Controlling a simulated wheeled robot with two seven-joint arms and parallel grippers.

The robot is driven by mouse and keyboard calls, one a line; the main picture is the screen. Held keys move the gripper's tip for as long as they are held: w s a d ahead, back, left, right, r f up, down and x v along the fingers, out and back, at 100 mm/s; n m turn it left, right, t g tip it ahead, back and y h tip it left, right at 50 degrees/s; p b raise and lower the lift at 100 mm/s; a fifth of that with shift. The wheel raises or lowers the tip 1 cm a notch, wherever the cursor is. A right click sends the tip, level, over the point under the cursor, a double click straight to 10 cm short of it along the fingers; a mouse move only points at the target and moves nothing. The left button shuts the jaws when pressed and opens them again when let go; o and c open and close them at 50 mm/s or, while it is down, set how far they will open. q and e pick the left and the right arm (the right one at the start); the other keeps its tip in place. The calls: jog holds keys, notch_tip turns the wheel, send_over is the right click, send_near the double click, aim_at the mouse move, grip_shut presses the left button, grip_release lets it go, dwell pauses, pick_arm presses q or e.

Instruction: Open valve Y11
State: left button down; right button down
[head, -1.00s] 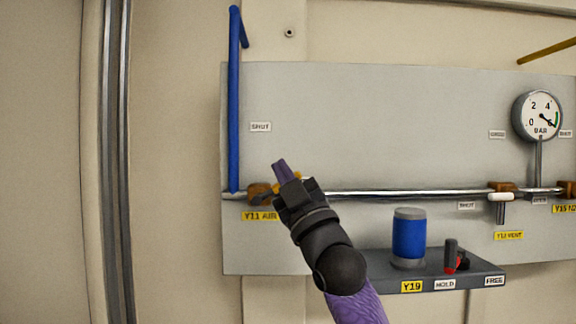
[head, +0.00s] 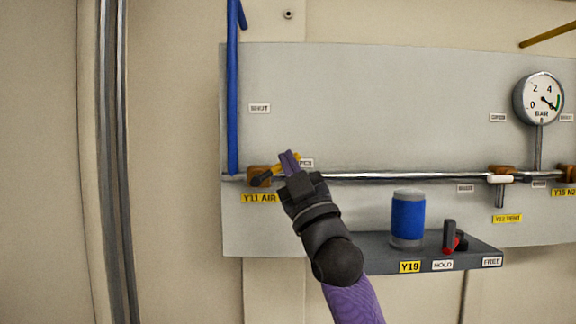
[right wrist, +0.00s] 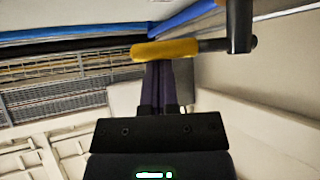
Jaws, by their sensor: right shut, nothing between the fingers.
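Valve Y11 (head: 259,176) is a brass body on the horizontal steel pipe, above a yellow "Y11 AIR" label (head: 259,198). Its lever runs up and right from the body at a slant and ends in a yellow grip (head: 280,166). The "SHUT" label (head: 260,108) is above the valve; the "OPEN" label (head: 307,163) is to its right, partly hidden. My right gripper (head: 289,156) is shut and empty, its fingertips overlapping the grip. In the right wrist view the yellow grip (right wrist: 165,50) lies across the fingertips; I cannot tell whether they touch. My left gripper is out of view.
A blue pipe (head: 233,100) rises at the valve's left. Right are the Y12 vent valve (head: 501,178), a pressure gauge (head: 539,98), and a shelf (head: 470,258) with a blue cylinder (head: 408,220) and a red-black switch (head: 452,238).

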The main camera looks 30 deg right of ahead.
jog(key=shift+s+d+f+m+h+b, duration=0.1)
jog(key=shift+f+m+h+b, duration=0.15)
jog(key=shift+m+h, duration=0.5)
jog(key=shift+f+m+h+b, duration=0.1)
jog(key=shift+m+h+b, duration=0.25)
jog(key=shift+m+h, duration=0.35)
jog(key=shift+s+d+f+m+h+b, duration=0.1)
jog(key=shift+d+f+m+h+b, duration=0.1)
jog(key=shift+f+m+h+b, duration=0.55)
jog(key=shift+f+n, duration=0.3)
